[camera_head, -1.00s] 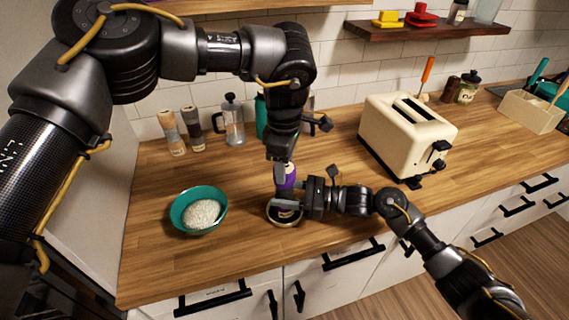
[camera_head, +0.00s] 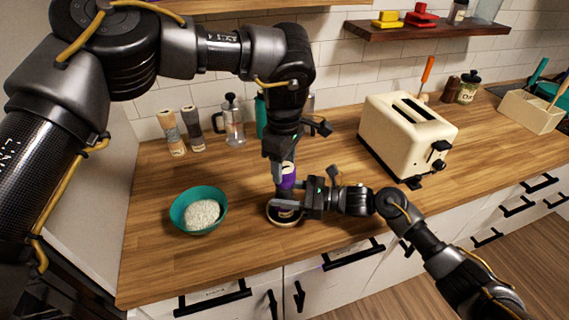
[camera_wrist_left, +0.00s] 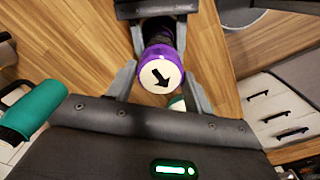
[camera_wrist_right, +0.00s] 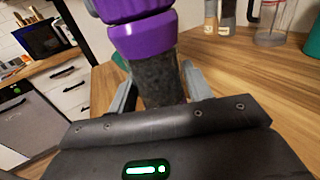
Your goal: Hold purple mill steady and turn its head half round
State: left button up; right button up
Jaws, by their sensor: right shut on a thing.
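The purple mill (camera_head: 287,182) stands upright in a round, pale-rimmed holder (camera_head: 271,219) on the counter. Its purple head (camera_wrist_right: 142,40) sits above a dark speckled body (camera_wrist_right: 158,78) in the right wrist view. My right gripper (camera_head: 288,204) is shut on that body from the right. My left gripper (camera_head: 282,172) points down from above, its fingers on either side of the head. In the left wrist view these fingers look open, with narrow gaps beside the head. The white cap (camera_wrist_left: 160,76) carries a black arrow pointing to the lower right.
A teal bowl of white grains (camera_head: 185,223) stands to the left. A cream toaster (camera_head: 400,137) stands to the right. Two slim mills (camera_head: 172,132), a glass press (camera_head: 234,125) and a teal container (camera_head: 261,116) stand at the back. The front counter is mostly clear.

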aim_at(284, 167)
pick_arm(q)
jog(key=o, duration=0.3)
jog(key=shift+o, duration=0.2)
jog(key=shift+r, duration=0.1)
notch_tip(284, 167, up, 12)
dwell(0.4)
pick_arm(e)
jog(key=o, duration=1.4)
jog(key=shift+c, duration=0.2)
